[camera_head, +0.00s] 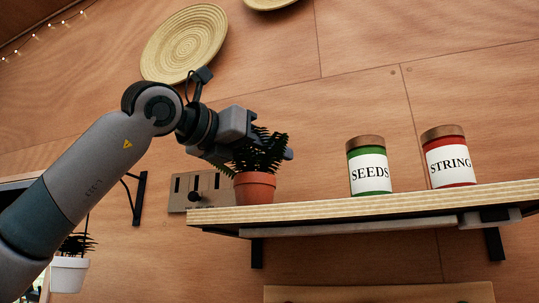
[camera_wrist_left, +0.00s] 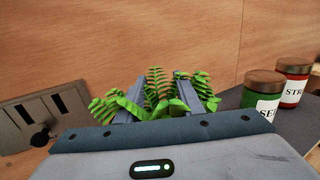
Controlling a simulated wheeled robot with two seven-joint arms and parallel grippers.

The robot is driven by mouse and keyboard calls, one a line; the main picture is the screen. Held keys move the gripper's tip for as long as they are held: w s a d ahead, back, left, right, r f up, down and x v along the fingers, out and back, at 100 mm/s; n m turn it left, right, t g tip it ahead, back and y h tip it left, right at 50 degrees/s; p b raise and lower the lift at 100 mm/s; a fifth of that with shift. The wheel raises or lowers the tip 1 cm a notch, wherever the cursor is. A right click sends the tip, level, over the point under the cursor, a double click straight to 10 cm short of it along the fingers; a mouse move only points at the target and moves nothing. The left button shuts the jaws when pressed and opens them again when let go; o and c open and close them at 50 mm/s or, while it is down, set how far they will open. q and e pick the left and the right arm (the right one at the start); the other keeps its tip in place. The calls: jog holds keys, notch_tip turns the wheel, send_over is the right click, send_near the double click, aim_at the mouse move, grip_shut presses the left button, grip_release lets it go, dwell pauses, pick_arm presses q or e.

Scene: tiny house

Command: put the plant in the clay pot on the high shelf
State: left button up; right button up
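The plant in the clay pot (camera_head: 254,188) stands upright at the left end of the high shelf (camera_head: 350,208), its base seeming to rest on the board. My left gripper (camera_head: 270,150) is at the height of the leaves, above the pot's rim. In the left wrist view its fingers (camera_wrist_left: 154,95) are well apart, with the green leaves (camera_wrist_left: 158,82) between and around them. The fingers look open, not closed on the pot. The pot itself is hidden in that view. My right gripper is not in view.
A green SEEDS jar (camera_head: 369,166) and a red STRING jar (camera_head: 448,158) stand on the shelf to the right, with bare board between plant and jars. A wall panel with a knob (camera_head: 196,194) is left of the pot. A white-potted plant (camera_head: 70,272) is lower left.

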pick_arm(q)
jog(key=shift+s+a+f+b, duration=0.15)
jog(key=shift+s+a+b, duration=0.15)
jog(key=shift+s+a, duration=0.05)
jog(key=b+v, duration=0.5)
jog(key=v, duration=0.6)
jog(key=shift+w+d, duration=0.1)
jog(key=shift+w, duration=0.05)
dwell(0.4)
